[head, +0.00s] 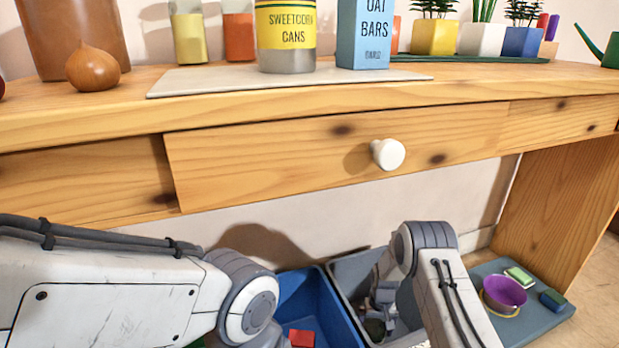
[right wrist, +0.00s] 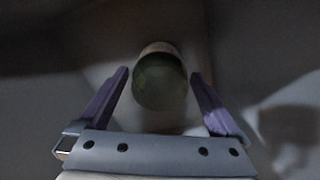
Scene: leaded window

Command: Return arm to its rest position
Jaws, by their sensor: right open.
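My right arm (head: 445,290) bends down in front of the grey bin (head: 340,272) under the table. In the right wrist view, my right gripper (right wrist: 160,76) is open, with its two purple fingers apart. A dark greenish, rounded object (right wrist: 160,80) with a paler upper edge shows between and beyond the fingertips; I cannot tell whether they touch it. In the head view, a dark green object (head: 375,328) shows in the grey bin. My left arm (head: 110,290) reaches across the lower left, and its gripper is out of view.
The wooden table (head: 80,120) spans the view, with a drawer and white knob (head: 388,154). A blue bin (head: 318,300) with a red block (head: 301,338) stands beside the grey bin. A blue-grey mat (head: 535,322) with a purple bowl (head: 504,293) lies at right.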

